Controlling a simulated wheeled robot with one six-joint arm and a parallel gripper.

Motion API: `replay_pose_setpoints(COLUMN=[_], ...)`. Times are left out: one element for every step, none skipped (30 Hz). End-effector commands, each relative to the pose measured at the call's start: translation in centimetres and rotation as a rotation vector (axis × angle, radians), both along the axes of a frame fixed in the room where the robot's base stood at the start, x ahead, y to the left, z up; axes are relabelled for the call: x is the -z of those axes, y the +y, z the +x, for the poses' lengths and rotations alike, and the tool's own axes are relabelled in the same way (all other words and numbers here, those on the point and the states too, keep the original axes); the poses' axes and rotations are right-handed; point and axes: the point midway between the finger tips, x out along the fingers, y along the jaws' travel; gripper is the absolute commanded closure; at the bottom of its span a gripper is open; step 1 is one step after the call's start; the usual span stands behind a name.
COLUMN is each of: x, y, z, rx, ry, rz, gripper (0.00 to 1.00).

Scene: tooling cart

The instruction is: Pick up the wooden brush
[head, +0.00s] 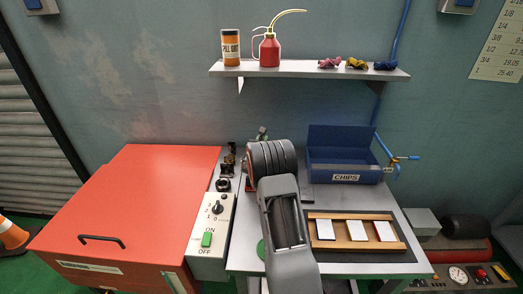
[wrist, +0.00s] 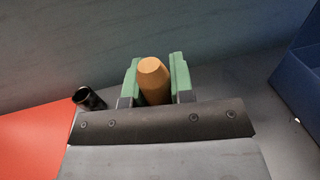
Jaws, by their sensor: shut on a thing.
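The wooden brush (wrist: 153,88) shows in the wrist view as a tan, rounded wooden piece with a flat end facing the camera. My gripper (wrist: 155,73) has green-padded fingers, one on each side of this wood, and is shut on it. The rest of the brush, including any bristles, is hidden. In the head view my arm covers the brush and most of the gripper. I cannot tell whether the brush touches the surface below.
A blue CHIPS bin (head: 318,166) stands right of my arm, with a wooden tray (head: 341,244) of white pieces in front. A red cabinet (head: 140,205) and control box (head: 209,228) are left. Small black parts (head: 227,169) stand nearby. A shelf (head: 300,71) hangs above.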

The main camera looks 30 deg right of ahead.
Motion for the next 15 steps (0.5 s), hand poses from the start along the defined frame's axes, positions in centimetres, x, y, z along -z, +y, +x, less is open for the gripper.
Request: replay_pose_setpoints(x=[-0.1,-0.2,-0.4,-0.7,-1.0,-1.6,-2.2,-2.7,-3.5,-4.0,-4.6,-5.3,-5.9,-6.4,-7.0], y=[0.0,0.0,0.0,0.0,0.0,0.0,0.0,0.0,0.0,0.0,0.0,0.0,0.0,0.0,0.0], z=[0.0,0.0,0.0,0.0,0.0,0.0,0.0,0.0,0.0,0.0,0.0,0.0,0.0,0.0,0.0], rx=[0.000,0.000,0.000,0.000,0.000,0.001,0.001,0.000,0.000,0.000,0.000,0.001,0.000,0.000,0.001], ry=[-0.001,-0.001,-0.002,-0.002,-0.003,-0.004,-0.005,-0.004,-0.006,-0.006,-0.005,-0.006,-0.006,-0.005,-0.005], rz=[-0.001,-0.001,-0.001,-0.001,0.000,0.000,-0.001,-0.001,-0.002,-0.002,-0.001,-0.002,-0.002,-0.002,-0.001], gripper=[1.00,1.00,1.00,1.00,1.00,1.00,1.00,1.00,1.00,1.00,1.00,1.00,1.00,1.00,1.00])
